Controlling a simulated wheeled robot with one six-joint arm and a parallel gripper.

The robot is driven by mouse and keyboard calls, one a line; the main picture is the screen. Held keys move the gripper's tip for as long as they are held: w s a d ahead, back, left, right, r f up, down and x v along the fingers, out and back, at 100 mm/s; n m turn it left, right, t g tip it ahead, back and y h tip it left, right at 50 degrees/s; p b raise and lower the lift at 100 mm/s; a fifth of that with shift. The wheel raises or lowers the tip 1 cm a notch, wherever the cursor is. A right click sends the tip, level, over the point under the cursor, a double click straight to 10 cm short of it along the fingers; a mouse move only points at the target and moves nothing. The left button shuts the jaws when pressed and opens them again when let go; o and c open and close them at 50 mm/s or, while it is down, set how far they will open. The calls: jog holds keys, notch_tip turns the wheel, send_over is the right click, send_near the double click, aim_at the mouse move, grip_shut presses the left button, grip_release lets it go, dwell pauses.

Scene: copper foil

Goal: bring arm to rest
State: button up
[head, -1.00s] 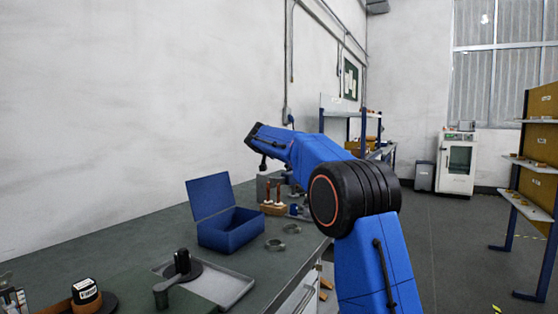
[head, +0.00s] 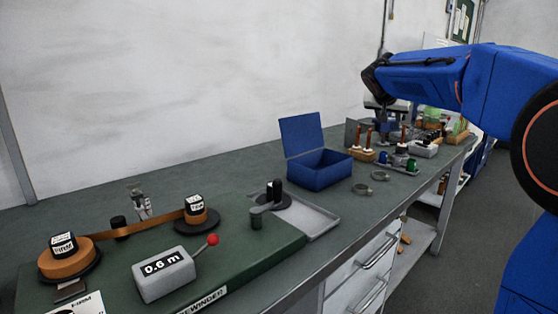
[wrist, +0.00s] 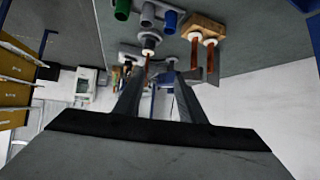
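My arm, blue with a black joint, reaches in from the right edge in the head view. My gripper (head: 386,108) hangs at its far end over the back part of the bench (head: 235,190), partly in front of items there, so its fingers are hard to make out. In the wrist view the two dark fingers of my gripper (wrist: 160,80) stand apart, with nothing seen held between them. Beyond them are a grey holder with a copper-coloured tip (wrist: 148,52) and a wooden block with copper-tipped pieces (wrist: 203,28).
The floor at right is open.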

jog(key=s+a+f+n+g+y, duration=0.1)
jog(key=s+a+f+n+y, duration=0.1)
jog(key=s+f, duration=0.8)
jog(key=s+a+f+n+g+y, duration=0.2)
jog(key=s+f, duration=0.7)
jog(key=s, duration=1.5)
jog(key=s+a+f+n+g+y, duration=0.1)
jog(key=s+a+f, duration=0.3)
jog(key=s+f, duration=0.6)
jog(key=s+n, duration=0.1)
jog(key=s, duration=0.6)
jog(key=shift+s+a+f+n+g+y, duration=0.15)
jog(key=shift+s+f+n+g+y, duration=0.15)
jog(key=shift+f+n+y, duration=0.1)
jog(key=shift+r, duration=0.1)
